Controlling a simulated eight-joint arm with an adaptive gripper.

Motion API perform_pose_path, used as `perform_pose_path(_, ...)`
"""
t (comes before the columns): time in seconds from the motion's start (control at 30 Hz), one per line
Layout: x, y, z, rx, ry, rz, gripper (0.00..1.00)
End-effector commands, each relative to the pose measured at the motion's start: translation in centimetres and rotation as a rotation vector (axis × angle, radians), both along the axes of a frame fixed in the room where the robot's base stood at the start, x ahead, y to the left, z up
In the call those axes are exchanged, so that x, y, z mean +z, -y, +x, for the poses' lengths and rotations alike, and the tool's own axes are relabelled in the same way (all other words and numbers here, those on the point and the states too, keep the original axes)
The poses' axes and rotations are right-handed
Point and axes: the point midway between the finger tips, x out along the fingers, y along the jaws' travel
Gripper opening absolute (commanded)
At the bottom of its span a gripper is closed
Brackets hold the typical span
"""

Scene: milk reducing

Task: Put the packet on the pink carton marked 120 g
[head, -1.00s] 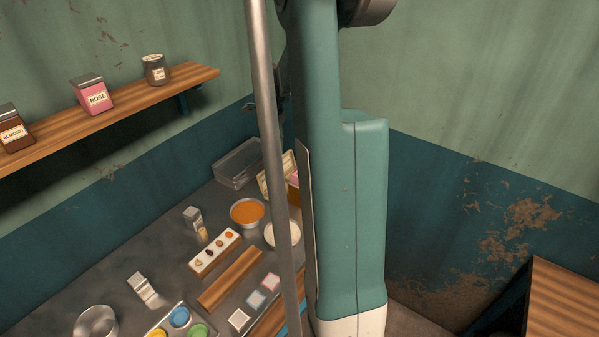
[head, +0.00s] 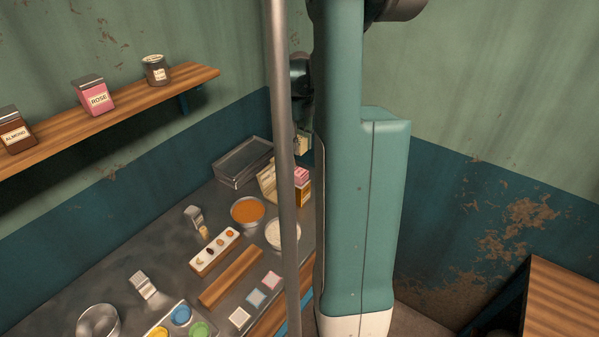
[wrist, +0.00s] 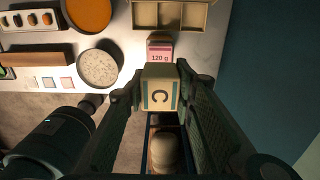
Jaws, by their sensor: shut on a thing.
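My gripper (wrist: 160,86) is shut on a cream packet (wrist: 160,98) with a blue-edged face marked C. The packet also shows in the head view (head: 304,144), raised above the table, beside my arm. The pink carton (wrist: 160,54), marked 120 g, lies just beyond the packet in the wrist view, and the packet's far end is close to it in the picture. In the head view the pink carton (head: 302,174) stands below the packet, at the table's far right. I cannot tell the exact gap. My arm hides most of the gripper there.
Next to the carton are a cream divided box (wrist: 172,14), an orange-filled bowl (head: 247,211) and a bowl of white contents (wrist: 97,68). A grey tray (head: 243,162) lies behind. My pole and arm block part of the head view.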

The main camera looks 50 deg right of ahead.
Motion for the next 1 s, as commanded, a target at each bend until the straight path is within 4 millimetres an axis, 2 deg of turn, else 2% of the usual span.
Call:
perform_pose_path(0.17,-1.0,0.0,0.0,0.001,0.0,0.0,0.14)
perform_pose_path(0.5,-5.2,0.0,0.0,0.001,0.0,0.0,0.14)
perform_pose_path(1.0,-6.0,0.0,0.0,0.001,0.0,0.0,0.14)
